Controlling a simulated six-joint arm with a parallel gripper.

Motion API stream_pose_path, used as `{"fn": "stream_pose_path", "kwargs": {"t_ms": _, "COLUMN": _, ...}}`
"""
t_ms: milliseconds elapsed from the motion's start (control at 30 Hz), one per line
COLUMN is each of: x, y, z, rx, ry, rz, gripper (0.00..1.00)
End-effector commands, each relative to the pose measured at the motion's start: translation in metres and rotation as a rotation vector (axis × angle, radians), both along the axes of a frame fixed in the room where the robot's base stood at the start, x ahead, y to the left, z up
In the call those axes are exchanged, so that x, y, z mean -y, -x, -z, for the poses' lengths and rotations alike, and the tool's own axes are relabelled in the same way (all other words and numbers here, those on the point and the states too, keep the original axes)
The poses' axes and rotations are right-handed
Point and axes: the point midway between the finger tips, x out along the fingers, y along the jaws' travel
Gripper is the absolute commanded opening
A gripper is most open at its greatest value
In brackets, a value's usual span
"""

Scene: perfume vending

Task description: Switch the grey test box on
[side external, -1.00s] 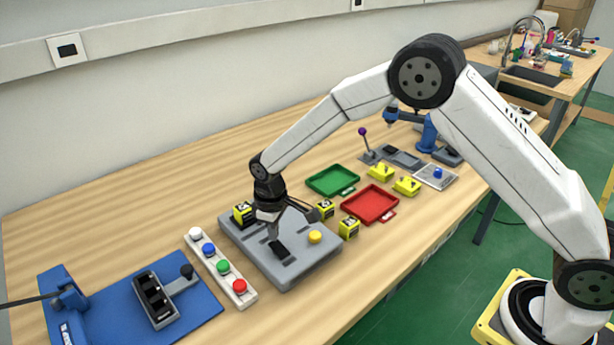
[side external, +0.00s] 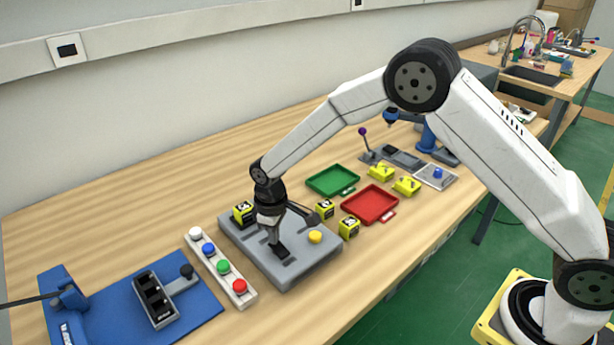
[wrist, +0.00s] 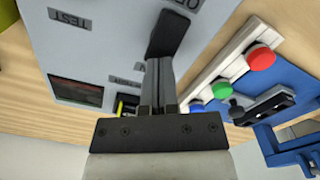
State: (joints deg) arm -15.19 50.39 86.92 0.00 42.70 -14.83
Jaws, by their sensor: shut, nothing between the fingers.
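The grey test box (side external: 298,270) lies on the wooden bench, with a round yellow button (side external: 315,237) at its right end. In the wrist view the box top (wrist: 100,45) fills the upper left, with an upside-down TEST label. A black switch-like piece (wrist: 172,33) shows just beyond my fingertips, near a partly cut-off label. My gripper (side external: 277,247) is shut and empty, pointing down over the middle of the box. Its fingertips (wrist: 160,66) are at or against the black piece; I cannot tell whether they touch. The switch position is unclear.
A white strip with coloured buttons (side external: 231,269) lies left of the box. Small yellow-and-black boxes (side external: 349,227) stand close around it. Red (side external: 371,204) and green (side external: 333,180) trays lie to the right. A blue fixture (side external: 105,311) is at the front left.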

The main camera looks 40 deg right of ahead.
Motion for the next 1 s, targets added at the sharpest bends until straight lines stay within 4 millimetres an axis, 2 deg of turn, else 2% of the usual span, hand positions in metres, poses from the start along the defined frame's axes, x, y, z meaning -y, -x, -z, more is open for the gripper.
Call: {"fn": "stream_pose_path", "kwargs": {"t_ms": 1000, "x": 0.0, "y": 0.001, "z": 0.011, "rx": -0.001, "ry": 0.001, "rz": 0.0, "gripper": 0.0}}
